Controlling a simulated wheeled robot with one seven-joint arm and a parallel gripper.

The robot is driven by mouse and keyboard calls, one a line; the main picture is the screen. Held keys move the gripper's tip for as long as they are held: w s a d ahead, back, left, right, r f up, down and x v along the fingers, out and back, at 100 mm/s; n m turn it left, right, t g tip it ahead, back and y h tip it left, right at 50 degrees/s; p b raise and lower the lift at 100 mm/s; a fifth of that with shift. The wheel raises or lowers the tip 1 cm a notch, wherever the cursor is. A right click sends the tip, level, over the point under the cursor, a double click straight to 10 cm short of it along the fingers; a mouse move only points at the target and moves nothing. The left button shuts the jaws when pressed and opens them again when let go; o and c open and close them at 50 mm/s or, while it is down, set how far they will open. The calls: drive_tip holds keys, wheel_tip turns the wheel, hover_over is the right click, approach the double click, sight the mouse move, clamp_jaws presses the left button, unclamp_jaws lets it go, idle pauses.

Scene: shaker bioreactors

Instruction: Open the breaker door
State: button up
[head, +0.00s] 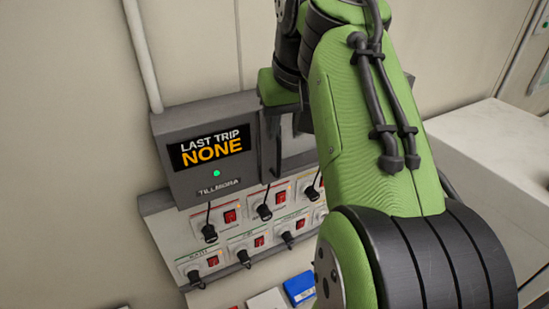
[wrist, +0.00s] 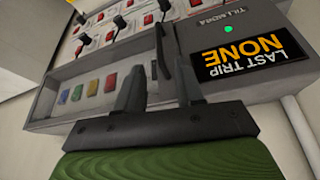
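The grey breaker box (head: 185,128) is on the wall, with a "LAST TRIP NONE" display (head: 212,148) and a green light. In the wrist view the box appears upside down. Its framed breaker section (wrist: 57,94) shows several coloured switches, including a red one (wrist: 111,82); I cannot tell whether a clear door covers them. A dark upright bar, apparently the door handle (wrist: 161,48), stands beside the display part. My gripper (wrist: 158,68) is open, its two fingers apart in front of the section, with the bar showing between and beyond them. No grip on it is visible.
Below the box a panel carries several sockets with black plugs and red switches (head: 230,216). A blue item (head: 299,287) lies at the bottom. A white counter (head: 490,145) is at the right. My arm hides much of the box's right side in the head view.

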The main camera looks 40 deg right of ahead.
sight(279, 153)
drive_tip(key=b+x, duration=0.2)
drive_tip(key=x, duration=0.9)
clamp_jaws()
